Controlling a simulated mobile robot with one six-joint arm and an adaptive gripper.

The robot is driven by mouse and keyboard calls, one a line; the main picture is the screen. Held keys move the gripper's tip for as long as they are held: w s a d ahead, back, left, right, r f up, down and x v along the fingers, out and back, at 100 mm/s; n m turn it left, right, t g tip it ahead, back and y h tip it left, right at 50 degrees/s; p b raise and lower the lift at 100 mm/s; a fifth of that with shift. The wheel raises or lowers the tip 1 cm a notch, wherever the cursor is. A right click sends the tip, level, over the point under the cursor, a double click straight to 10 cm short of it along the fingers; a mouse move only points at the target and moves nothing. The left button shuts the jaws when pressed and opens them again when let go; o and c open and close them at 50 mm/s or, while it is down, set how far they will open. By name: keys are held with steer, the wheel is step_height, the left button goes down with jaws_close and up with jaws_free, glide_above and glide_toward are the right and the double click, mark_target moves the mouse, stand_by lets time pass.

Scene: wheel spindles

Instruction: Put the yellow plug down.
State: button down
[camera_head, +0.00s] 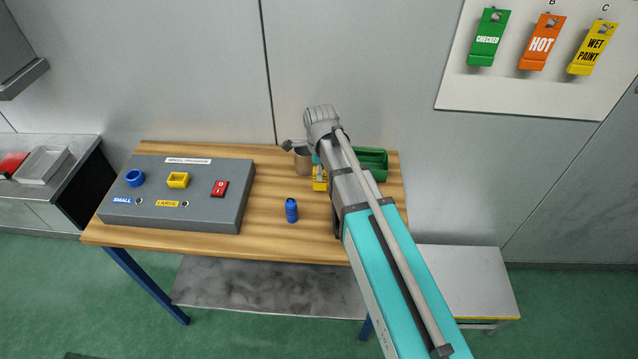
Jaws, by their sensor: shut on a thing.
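A yellow piece, which I take to be the yellow plug (320,184), shows just left of my forearm, over the right part of the wooden table. My arm covers part of it, and I cannot tell whether it touches the table. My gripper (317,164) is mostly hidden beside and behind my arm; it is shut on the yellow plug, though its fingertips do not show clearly.
The wooden table (262,235) is clear between panel and plug, except for a blue ribbed plug (291,210). A brown cup (303,161) stands behind, left of my arm. A green bin (373,160) is at right.

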steer(key=shift+w+f, duration=0.2)
stand_by(0.3)
steer(key=shift+w+d+f+b, duration=0.1)
steer(key=shift+w+f+b, duration=0.2)
steer(key=shift+f+b, duration=1.65)
steer(key=shift+b, duration=0.1)
steer(key=shift+f, duration=0.15)
steer(key=shift+c, duration=2)
jaws_free()
step_height(320, 180, up, 12)
steer(key=p, duration=1.2)
steer(key=shift+r, duration=0.2)
